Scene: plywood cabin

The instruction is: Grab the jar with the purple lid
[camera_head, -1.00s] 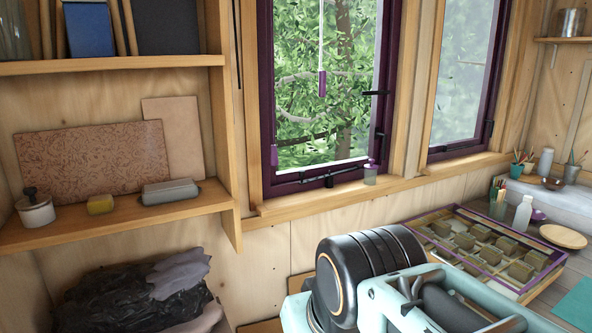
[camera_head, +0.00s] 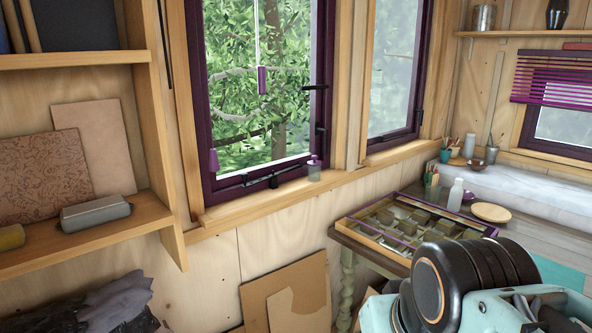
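The jar with the purple lid (camera_head: 314,172) is small and clear. It stands upright on the wooden window sill, near the right end of the open window. My arm shows at the lower right, well below and to the right of the jar. Its end is cut off by the picture edge, so my gripper's fingers do not show. Nothing touches the jar.
The purple window frame and black latch bar (camera_head: 262,181) are just left of the jar. A table with a purple-edged compartment tray (camera_head: 345,222) stands below right. Shelves with a grey metal box (camera_head: 95,213) are at left. Boards (camera_head: 290,290) lean below the sill.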

